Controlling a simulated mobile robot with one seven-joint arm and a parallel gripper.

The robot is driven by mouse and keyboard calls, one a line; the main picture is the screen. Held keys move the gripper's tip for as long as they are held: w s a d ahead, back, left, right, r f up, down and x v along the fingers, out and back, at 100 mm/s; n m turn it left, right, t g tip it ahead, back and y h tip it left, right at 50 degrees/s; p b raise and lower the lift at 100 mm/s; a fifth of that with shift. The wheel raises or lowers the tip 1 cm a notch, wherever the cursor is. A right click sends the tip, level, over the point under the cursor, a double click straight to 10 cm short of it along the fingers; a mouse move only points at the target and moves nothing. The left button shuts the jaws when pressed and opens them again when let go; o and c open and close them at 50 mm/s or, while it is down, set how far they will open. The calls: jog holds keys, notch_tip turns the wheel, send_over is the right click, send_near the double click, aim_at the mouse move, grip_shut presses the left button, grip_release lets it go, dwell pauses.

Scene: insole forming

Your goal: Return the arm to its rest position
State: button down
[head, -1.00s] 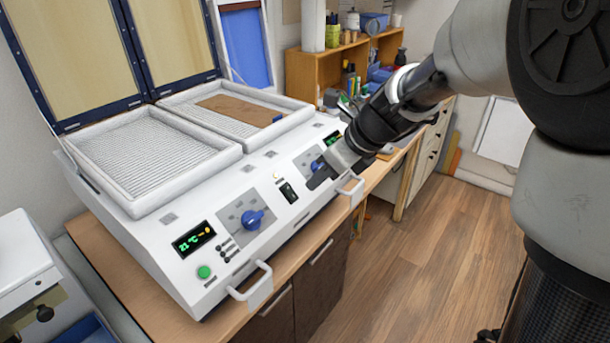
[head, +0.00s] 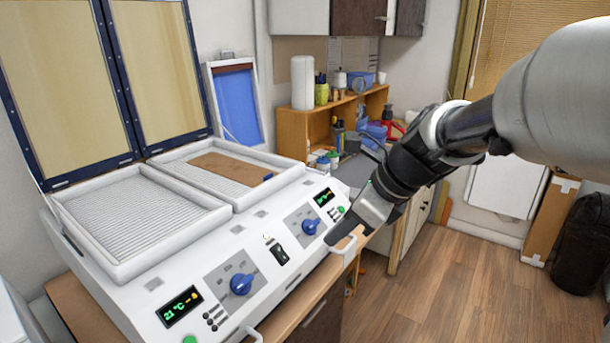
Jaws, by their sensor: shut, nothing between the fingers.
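My gripper (head: 339,232) is at the front right corner of the white forming machine (head: 115,308), near its right control panel and front handle. Its fingers are shut with nothing between them. My arm reaches in from the right edge of the head view. I cannot tell whether the fingertips touch the machine or are just in front of it. The right blue knob (head: 310,226) is in view just left of the gripper. A brown sheet (head: 230,168) lies on the right ribbed bed of the machine, and both lids (head: 157,70) stand open.
Behind my arm are a wooden shelf unit (head: 318,125) with bottles and jars and a counter. A black bin (head: 583,245) and a cardboard piece (head: 550,220) stand at the right. The wooden floor (head: 450,290) in front is clear.

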jog(key=s+d+n+h, duration=0.2)
jog(key=s+n, duration=0.6)
jog(key=n, duration=0.4)
jog(key=s+d+n+t+h, duration=0.1)
jog(key=s+d+n+h, duration=0.2)
jog(key=s+n, duration=0.6)
jog(key=shift+s+d+n, duration=0.3)
jog(key=shift+d+n, duration=0.15)
jog(key=shift+n, duration=1.05)
